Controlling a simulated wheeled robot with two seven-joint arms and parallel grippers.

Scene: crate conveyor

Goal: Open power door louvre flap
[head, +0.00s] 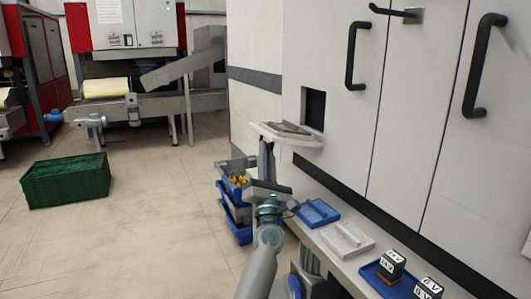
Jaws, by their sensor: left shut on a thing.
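The louvre flap (305,139) is a pale plate with grey slats on its upper face. It stands out nearly level from the white cabinet front, just below a dark square opening (315,108). My left gripper (265,146) reaches up from below to the flap's outer left end. It is shut there on the flap's edge; the exact contact between fingers and flap is too small to see. My right gripper is not in view.
Cabinet doors (418,100) with black handles (357,55) stand at the right. A ledge below holds blue trays (318,212), a pale tray (346,240) and labelled black blocks (392,264). Blue bins (238,232) stand behind my arm. A green crate (66,180) sits on open floor at left.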

